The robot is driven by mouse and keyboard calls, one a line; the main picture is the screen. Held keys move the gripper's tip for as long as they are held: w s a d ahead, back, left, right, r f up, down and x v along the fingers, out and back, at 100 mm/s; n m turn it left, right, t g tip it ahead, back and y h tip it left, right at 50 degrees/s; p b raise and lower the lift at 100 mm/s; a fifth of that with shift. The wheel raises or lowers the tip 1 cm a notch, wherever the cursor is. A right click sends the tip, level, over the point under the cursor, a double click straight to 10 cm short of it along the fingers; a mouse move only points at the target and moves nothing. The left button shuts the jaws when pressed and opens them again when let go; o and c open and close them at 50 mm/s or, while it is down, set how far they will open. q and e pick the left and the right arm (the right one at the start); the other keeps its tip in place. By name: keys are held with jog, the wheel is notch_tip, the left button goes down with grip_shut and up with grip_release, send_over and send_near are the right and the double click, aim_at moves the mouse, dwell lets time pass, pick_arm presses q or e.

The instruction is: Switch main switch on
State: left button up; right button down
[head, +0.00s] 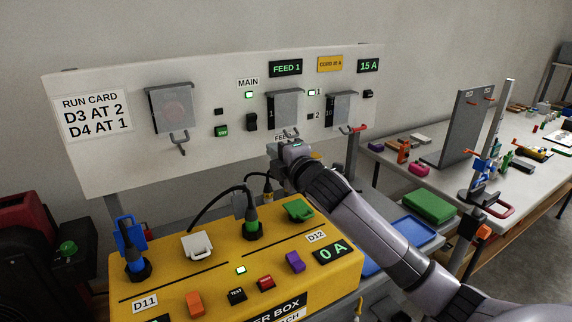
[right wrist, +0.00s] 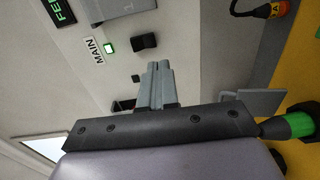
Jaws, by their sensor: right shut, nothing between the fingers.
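The main switch, a black rocker (head: 251,122), sits on the white upright panel (head: 130,165) below the MAIN label (head: 248,83) and a lit green lamp (head: 249,95). The rocker also shows in the right wrist view (right wrist: 144,41), apart from my fingers; I cannot tell which way it is tipped. My right gripper (head: 287,149) is in front of the panel's lower edge, below and right of the rocker. In the right wrist view its fingers (right wrist: 157,85) are together and empty. My left gripper is not in view.
Two grey hinged covers (head: 286,108) and (head: 341,109) hang right of the rocker. A green button (head: 221,131) is left of it. The yellow power box (head: 190,285) with plugs and cables stands below the panel. A cluttered workbench (head: 440,185) is at right.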

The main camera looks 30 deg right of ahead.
jog(key=shift+s+a+f, duration=0.1)
jog(key=shift+s+f, duration=0.05)
jog(key=shift+s, duration=0.95)
jog(key=shift+s+f, duration=0.15)
jog(key=shift+s, duration=0.9)
